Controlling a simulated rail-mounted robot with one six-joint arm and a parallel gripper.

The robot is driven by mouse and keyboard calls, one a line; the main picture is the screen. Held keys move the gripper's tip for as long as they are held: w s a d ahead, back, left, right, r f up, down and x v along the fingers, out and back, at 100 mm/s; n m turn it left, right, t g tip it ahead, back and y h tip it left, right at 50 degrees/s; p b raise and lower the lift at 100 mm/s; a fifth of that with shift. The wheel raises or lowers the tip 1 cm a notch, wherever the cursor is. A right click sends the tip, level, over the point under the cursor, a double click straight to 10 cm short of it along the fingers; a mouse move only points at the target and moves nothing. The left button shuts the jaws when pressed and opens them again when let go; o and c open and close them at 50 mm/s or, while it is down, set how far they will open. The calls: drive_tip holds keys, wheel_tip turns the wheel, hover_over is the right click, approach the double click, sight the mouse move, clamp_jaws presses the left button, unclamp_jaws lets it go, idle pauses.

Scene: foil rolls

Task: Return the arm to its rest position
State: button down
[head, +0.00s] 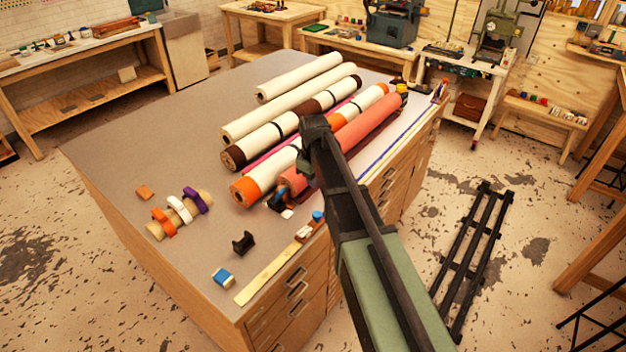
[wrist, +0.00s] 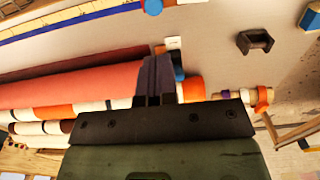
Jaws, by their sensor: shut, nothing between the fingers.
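My arm reaches up from the lower right in the head view, over the front right edge of the table (head: 110,140). My gripper (wrist: 157,78) shows in the wrist view with its dark fingers together and nothing between them. In the head view the gripper's fingers are mostly hidden behind the arm, near the front ends of the rolls. A salmon roll (head: 372,122) lies close beside the arm, and it also shows in the wrist view (wrist: 70,82). I cannot tell how high the fingers are above the table.
White-and-orange (head: 258,183), white-and-brown (head: 265,135) and cream rolls (head: 300,75) lie side by side. A rod with coloured rings (head: 180,215), a black cradle (head: 243,242), a blue block (head: 222,277) and a ruler (head: 268,272) lie in front. A black rack (head: 475,255) is on the floor.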

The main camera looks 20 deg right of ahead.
drive_tip(key=s+a+f+m+b, duration=0.1)
drive_tip(key=s+f+m+b, duration=0.2)
drive_tip(key=s, duration=0.8)
drive_tip(key=s+a+f+m+b, duration=0.2)
drive_tip(key=s+f+m+b, duration=0.2)
drive_tip(key=s, duration=0.7)
drive_tip(key=shift+s+f+b, duration=0.2)
drive_tip(key=shift+f+b, duration=0.85)
drive_tip(key=shift+f, duration=0.05)
drive_tip(key=c, duration=1.8)
unclamp_jaws()
